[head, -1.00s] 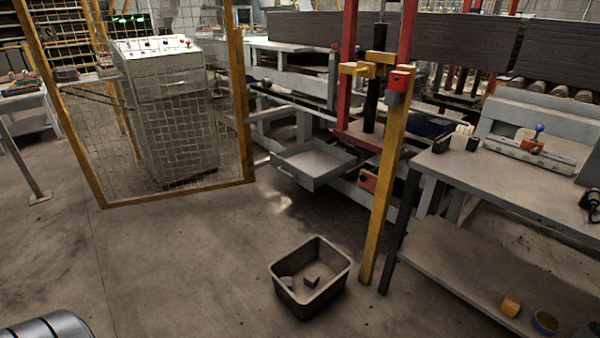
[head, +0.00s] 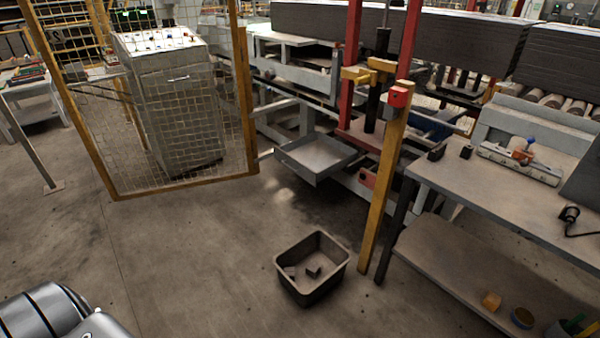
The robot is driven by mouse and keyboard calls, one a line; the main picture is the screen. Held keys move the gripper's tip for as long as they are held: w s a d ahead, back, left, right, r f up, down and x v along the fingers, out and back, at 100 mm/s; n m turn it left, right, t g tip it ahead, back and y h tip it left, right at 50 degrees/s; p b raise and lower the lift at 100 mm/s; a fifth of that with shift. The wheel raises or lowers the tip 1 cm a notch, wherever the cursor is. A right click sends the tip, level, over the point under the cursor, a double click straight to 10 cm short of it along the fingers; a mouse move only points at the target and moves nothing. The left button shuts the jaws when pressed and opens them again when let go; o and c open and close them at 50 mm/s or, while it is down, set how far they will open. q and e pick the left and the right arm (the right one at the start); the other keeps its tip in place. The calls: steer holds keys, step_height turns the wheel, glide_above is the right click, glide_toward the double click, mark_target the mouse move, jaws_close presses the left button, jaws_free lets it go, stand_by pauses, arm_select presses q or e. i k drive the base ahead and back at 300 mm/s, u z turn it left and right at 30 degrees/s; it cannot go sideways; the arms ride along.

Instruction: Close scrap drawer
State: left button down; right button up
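The scrap drawer (head: 318,155) is a shallow grey tray-like drawer, pulled out from under the red-posted press in the middle of the head view. It looks empty, and its front panel (head: 295,168) faces the lower left. Part of its far side is hidden by the machine frame. Neither of my grippers is in view. Only a silver, rounded part of mine shows at the lower left corner, far from the drawer.
A dark bin (head: 312,268) with a few small pieces stands on the floor in front of the drawer. A yellow post (head: 385,190) and grey workbench (head: 510,185) stand to the right. A yellow-framed mesh gate (head: 185,110) stands left.

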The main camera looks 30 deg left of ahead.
mark_target(315, 156)
steer(key=u, duration=1.9)
steer(key=i, duration=4.5)
steer(key=z, duration=3.75)
steer(key=i, duration=0.5)
steer(key=z, duration=0.1)
